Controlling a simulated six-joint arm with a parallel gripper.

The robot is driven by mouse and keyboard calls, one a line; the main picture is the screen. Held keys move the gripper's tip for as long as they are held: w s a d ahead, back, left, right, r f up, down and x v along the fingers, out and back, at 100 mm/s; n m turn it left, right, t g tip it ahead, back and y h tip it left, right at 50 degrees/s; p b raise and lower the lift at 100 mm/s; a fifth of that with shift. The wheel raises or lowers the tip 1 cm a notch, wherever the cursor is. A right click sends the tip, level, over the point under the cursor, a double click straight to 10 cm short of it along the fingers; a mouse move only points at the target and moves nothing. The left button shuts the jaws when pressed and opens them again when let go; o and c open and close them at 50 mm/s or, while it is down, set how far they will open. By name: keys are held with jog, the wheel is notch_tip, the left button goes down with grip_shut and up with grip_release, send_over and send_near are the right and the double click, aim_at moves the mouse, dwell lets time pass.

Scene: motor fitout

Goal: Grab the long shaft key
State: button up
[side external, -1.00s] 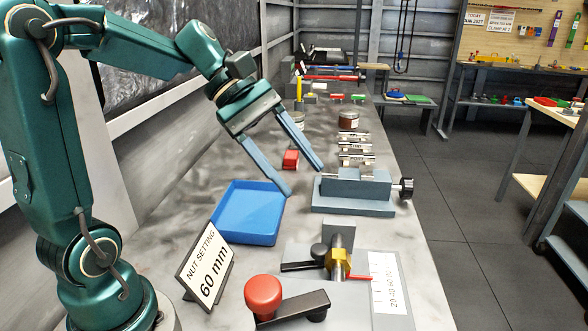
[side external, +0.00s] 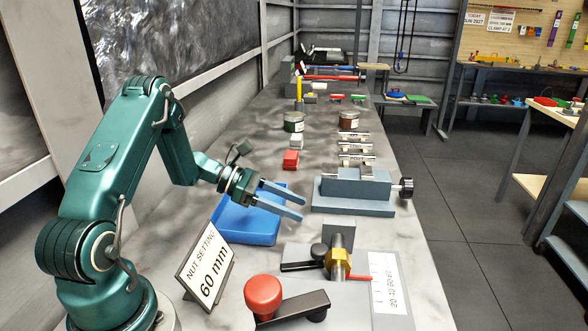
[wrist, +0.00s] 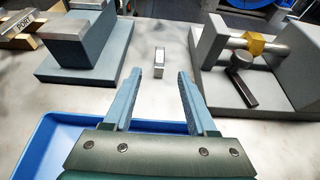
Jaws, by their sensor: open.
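A small silver-grey metal bar (wrist: 158,62) rests on the bench in the wrist view and may be the long shaft key; its full length is hard to judge end-on. It sits beyond my fingertips, in line with the gap between them. I cannot pick it out in the side view. My gripper (side external: 300,208) is open and empty, low over the right edge of the blue tray and pointing right. Its two fingers also show spread apart in the wrist view (wrist: 159,78).
The blue tray (side external: 230,226) lies under my gripper. The grey vise (side external: 352,192) stands to one side of the bar, the fixture with the brass nut (side external: 338,262) to the other. The "60 mm" sign (side external: 206,264) and a red-knobbed lever (side external: 264,297) stand nearer the camera.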

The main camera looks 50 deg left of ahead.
aim_at(312, 232)
notch_tip(312, 232, down, 2)
jog(key=shift+f, duration=0.25)
jog(key=shift+w+d+f, duration=0.2)
jog(key=shift+x, duration=2.3)
grip_shut()
